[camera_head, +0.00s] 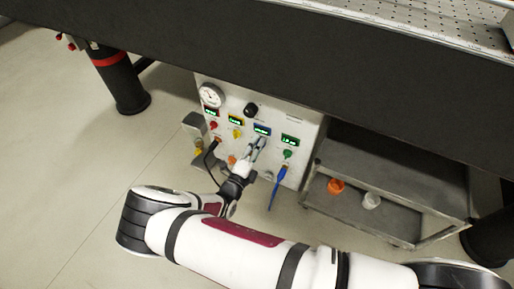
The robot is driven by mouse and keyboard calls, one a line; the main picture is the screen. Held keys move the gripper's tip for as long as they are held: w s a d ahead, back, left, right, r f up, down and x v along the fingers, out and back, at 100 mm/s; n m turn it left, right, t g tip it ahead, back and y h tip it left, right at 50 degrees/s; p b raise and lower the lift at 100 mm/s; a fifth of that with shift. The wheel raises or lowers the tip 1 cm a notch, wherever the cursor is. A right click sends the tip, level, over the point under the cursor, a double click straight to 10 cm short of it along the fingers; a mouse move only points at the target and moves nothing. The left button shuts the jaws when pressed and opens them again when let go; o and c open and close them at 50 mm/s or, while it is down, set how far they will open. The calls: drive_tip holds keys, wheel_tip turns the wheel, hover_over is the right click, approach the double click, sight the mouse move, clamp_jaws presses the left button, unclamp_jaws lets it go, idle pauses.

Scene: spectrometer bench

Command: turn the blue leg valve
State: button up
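A pale control panel (303,137) stands under the bench and carries a row of small displays in red, yellow, blue and green. My gripper (257,146) reaches up to the panel just below the blue-framed display (262,130). The grey fingers are at or very near the panel face. The blue leg valve is not visible; the spot under the blue display is covered by my fingers. Whether the fingers are open or closed around a knob is too small to tell.
Beside my gripper are the red knob (214,126), yellow knob (238,133) and green knob (288,155). A blue cable (278,188) hangs at right. A grey cart (400,182) holds orange and white cups. The dark bench edge (330,62) overhangs; floor at left is clear.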

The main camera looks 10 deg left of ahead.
drive_tip(key=v, duration=1.2)
idle(0.5)
